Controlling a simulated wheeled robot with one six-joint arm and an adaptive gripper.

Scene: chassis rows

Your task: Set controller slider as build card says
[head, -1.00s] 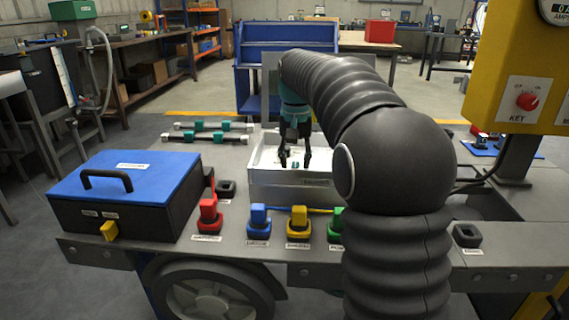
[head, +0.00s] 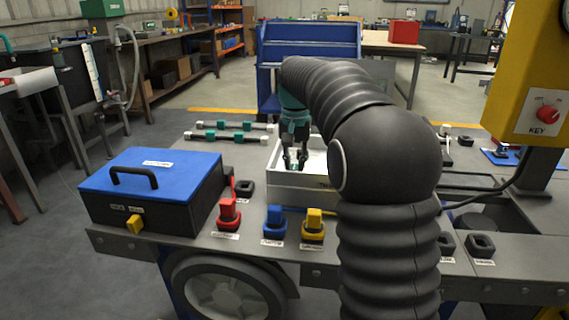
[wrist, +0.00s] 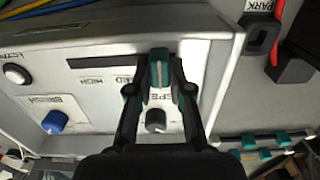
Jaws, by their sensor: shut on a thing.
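The white controller box (head: 290,180) stands on the grey chassis, partly hidden by my arm in the head view. My gripper (head: 295,165) points down into it. In the wrist view my gripper (wrist: 160,88) is shut on the teal slider cap (wrist: 160,66), with a finger on each side. Beside the cap are printed words, of which "HIGH" reads clearly and another is partly covered. A black knob (wrist: 156,121) lies between the fingers, and a blue knob (wrist: 54,122) is to the left. The slider's exact setting and a build card cannot be made out.
A blue-lidded black box (head: 150,185) stands left of the controller. Red (head: 229,215), blue (head: 274,222) and yellow (head: 313,224) connectors stand along the chassis front edge. Teal-and-black rods (head: 228,131) lie behind. A yellow cabinet (head: 530,70) is at the right.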

